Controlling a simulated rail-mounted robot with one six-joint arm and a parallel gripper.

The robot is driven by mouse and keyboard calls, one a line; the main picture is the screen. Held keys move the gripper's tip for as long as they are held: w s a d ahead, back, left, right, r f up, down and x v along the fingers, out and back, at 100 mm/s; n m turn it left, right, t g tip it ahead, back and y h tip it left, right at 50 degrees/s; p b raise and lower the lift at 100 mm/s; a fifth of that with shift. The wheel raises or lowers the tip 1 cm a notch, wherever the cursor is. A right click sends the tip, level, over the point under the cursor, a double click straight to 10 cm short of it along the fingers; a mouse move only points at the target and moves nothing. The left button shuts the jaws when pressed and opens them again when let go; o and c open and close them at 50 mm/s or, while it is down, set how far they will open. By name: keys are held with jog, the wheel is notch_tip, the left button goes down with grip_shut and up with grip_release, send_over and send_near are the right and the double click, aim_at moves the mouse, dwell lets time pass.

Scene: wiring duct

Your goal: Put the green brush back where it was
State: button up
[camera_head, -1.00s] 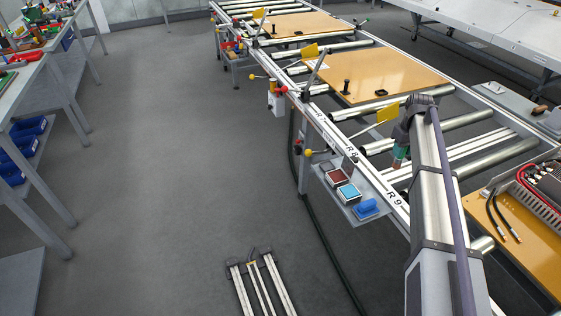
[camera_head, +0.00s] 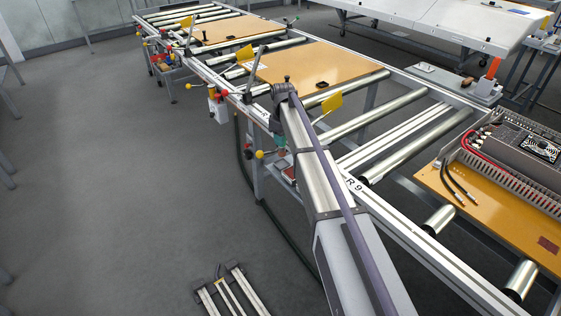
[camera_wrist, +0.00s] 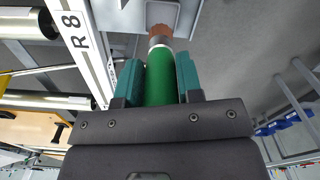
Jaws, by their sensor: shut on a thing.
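My gripper (camera_wrist: 160,85) is shut on the green brush (camera_wrist: 160,75), one teal finger on each side of its thick green handle. The brush's pale metal collar and brown bristles (camera_wrist: 159,33) point away from the gripper, toward the top of the wrist view. A grey shelf (camera_wrist: 190,14) shows just beyond the bristles; I cannot tell whether they touch it. In the head view my gripper (camera_head: 279,143) is small, beside the conveyor's near rail above the side shelf. My arm hides most of that shelf.
The roller conveyor's rail (camera_head: 395,228) runs alongside, marked R 9 in the head view and R8 in the wrist view. Yellow and red knobs (camera_head: 259,154) stick out near the gripper. An orange board (camera_head: 310,70) lies on the rollers. The left floor is open.

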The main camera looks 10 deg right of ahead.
aim_at(283, 149)
notch_tip(283, 149, down, 5)
jog(key=b, duration=0.4)
jog(key=shift+f, duration=0.2)
jog(key=shift+r+p, duration=0.3)
jog(key=shift+p, duration=0.05)
jog(key=shift+f, duration=0.25)
jog(key=o, duration=0.9)
jog(key=shift+r, duration=0.1)
notch_tip(283, 149, up, 13)
jog(key=p, duration=1.2)
jog(key=shift+f, duration=0.3)
